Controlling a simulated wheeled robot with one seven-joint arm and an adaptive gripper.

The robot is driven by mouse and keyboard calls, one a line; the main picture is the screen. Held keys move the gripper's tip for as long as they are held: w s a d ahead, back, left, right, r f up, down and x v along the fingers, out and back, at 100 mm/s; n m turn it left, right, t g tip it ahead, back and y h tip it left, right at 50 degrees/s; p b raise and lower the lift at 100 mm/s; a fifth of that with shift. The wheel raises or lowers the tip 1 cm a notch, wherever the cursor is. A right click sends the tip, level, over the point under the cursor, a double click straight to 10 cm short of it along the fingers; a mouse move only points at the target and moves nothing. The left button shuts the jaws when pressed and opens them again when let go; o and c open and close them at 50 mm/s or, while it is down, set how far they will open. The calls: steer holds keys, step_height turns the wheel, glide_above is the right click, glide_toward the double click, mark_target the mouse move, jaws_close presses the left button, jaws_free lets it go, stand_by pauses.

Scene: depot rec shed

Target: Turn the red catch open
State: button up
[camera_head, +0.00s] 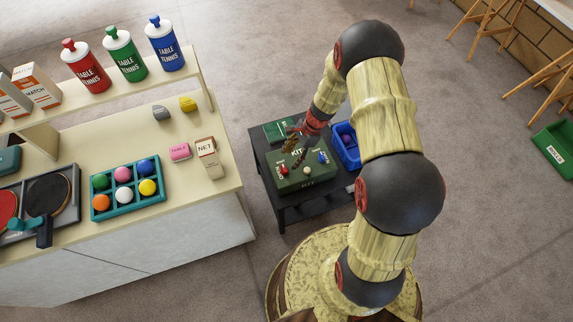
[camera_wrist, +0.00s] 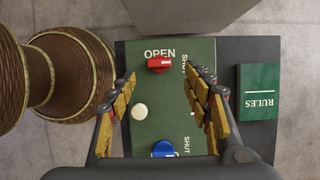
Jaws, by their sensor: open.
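The green kit box (camera_wrist: 160,115) lies under my gripper in the wrist view; it also shows in the head view (camera_head: 318,181) on a dark table. The red catch (camera_wrist: 158,64) is near the box's far edge, just below the word OPEN. Its long side lies across the picture, with a pale mark towards the right, where SHUT is printed. In the head view the red catch (camera_head: 283,169) is at the box's left. My gripper (camera_wrist: 163,78) is open and empty, its fingers to the left and right of the red catch, apart from it.
A blue catch (camera_wrist: 164,149) and a cream knob (camera_wrist: 139,111) are also on the box. A green RULES book (camera_wrist: 258,92) lies to the right. A blue bin (camera_head: 346,150) with a ball stands beside the box. The counter (camera_head: 223,190) is at the left.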

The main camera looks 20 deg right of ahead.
mark_target(285, 168)
steer(key=b+x, duration=0.2)
steer(key=x, duration=0.5)
steer(key=shift+a+b, duration=0.1)
steer(key=shift+b, duration=0.2)
steer(key=shift+s, duration=0.1)
steer(key=shift+c, duration=0.9)
steer(key=c, duration=1)
